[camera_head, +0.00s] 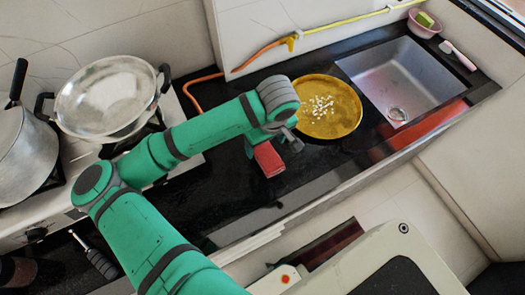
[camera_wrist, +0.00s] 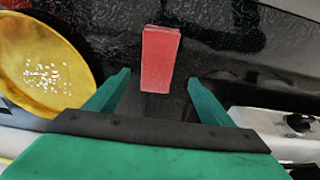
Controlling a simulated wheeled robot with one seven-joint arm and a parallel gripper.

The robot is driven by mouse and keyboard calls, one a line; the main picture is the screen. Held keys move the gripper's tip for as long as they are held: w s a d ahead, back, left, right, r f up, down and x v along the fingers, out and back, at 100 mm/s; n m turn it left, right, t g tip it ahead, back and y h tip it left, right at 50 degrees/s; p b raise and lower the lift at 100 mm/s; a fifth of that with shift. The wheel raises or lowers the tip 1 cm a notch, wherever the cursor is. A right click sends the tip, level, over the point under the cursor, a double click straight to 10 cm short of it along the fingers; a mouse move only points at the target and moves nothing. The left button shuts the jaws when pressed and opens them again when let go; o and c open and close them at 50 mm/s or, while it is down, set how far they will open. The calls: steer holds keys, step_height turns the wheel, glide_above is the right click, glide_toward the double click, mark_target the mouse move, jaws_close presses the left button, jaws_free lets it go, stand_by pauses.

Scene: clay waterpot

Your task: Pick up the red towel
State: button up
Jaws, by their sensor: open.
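The red towel (camera_head: 269,159) is a small, folded, block-like piece on the black counter, near its middle. In the wrist view the towel (camera_wrist: 161,52) stands out ahead, roughly centred between my two green fingers. My gripper (camera_head: 270,146) is open and over the towel, its fingers spread to either side. In the wrist view my gripper (camera_wrist: 158,82) has nothing between its fingertips that I can see it gripping. The towel's far end is partly hidden by my wrist in the head view.
A yellow plate (camera_head: 345,120) with white bits lies close beside my gripper. A sink (camera_head: 390,80) is at the right, with a pink bowl (camera_head: 422,28) behind it. A stove with a wok (camera_head: 107,97) and a pot (camera_head: 25,150) is at the left. The counter in front is clear.

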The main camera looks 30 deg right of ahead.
mark_target(267, 154)
steer(key=shift+s+d+f, duration=0.1)
steer(key=shift+s+f, duration=0.1)
steer(key=shift+f, duration=0.4)
steer(key=shift+s+d+f, duration=0.1)
steer(key=shift+s+f, duration=0.1)
steer(key=shift+f, duration=0.4)
steer(key=shift+w+f, duration=0.2)
steer(key=shift+f, duration=0.7)
steer(key=shift+w+f, duration=0.2)
steer(key=shift+f, duration=0.65)
steer(key=shift+w+f, duration=0.2)
steer(key=shift+f, duration=0.7)
steer(key=shift+c, duration=0.3)
steer(key=c, duration=1.1)
steer(key=shift+d+r, duration=0.1)
